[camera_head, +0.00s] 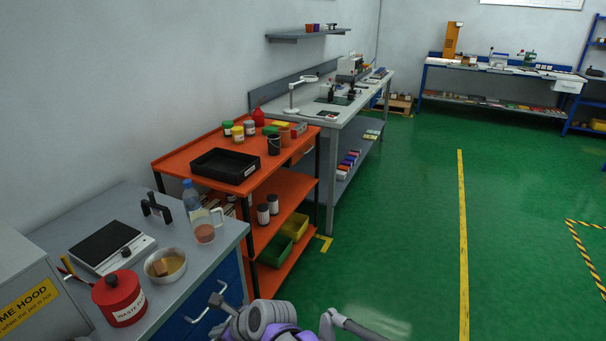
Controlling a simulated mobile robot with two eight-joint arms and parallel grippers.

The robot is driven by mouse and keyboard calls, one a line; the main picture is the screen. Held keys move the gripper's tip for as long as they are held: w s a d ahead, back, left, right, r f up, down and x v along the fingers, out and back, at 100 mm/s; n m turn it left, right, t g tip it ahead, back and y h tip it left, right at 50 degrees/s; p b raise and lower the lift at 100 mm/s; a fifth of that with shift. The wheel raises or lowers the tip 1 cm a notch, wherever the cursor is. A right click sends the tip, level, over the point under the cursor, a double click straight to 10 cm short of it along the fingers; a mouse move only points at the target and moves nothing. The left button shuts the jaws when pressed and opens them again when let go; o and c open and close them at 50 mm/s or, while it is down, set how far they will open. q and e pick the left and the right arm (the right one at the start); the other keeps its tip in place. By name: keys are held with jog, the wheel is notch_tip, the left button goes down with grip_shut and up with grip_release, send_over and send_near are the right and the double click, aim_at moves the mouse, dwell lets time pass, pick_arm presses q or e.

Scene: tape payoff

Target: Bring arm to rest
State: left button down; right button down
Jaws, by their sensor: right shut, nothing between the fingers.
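My right arm shows at the bottom centre, with grey and purple links. Its gripper (222,303) is at the arm's left end, in front of the blue drawers (232,272) of the grey bench. It is small and partly cut off by its own links. It looks shut and empty, apart from the bench top. My left gripper is not in view.
The grey bench (110,215) holds a red waste can (119,298), a metal bowl (165,265), a hot plate (112,247) and a bottle (191,200). An orange cart (180,157) with a black tray (225,166) stands behind. The green floor (400,220) to the right is clear.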

jog(key=s+d+r+n+t+h+p, duration=0.1)
jog(key=d+r+n+p, duration=0.15)
jog(key=d, duration=0.45)
jog(key=d+r+n+h+p, duration=0.1)
jog(key=d+r+n, duration=0.2)
jog(key=d, duration=0.4)
jog(key=s+d+r+n+h+p, duration=0.1)
jog(key=s+d+n+h+p, duration=0.1)
jog(key=s+d+n, duration=0.3)
jog(key=s+d+r+n+h+p, duration=0.1)
jog(key=s+d+n, duration=0.4)
jog(key=d, duration=0.8)
jog(key=s+d+r+n+t+h+p, duration=0.1)
jog(key=s+d+r+n+h+p, duration=0.1)
jog(key=d, duration=0.7)
jog(key=s+n+h+p, duration=0.1)
jog(key=s+n+p, duration=0.1)
jog(key=s+n, duration=0.1)
jog(key=shift+s+d+n, duration=0.15)
jog(key=shift+s+n, duration=0.05)
jog(key=shift+n, duration=0.35)
jog(key=shift+r, duration=0.1)
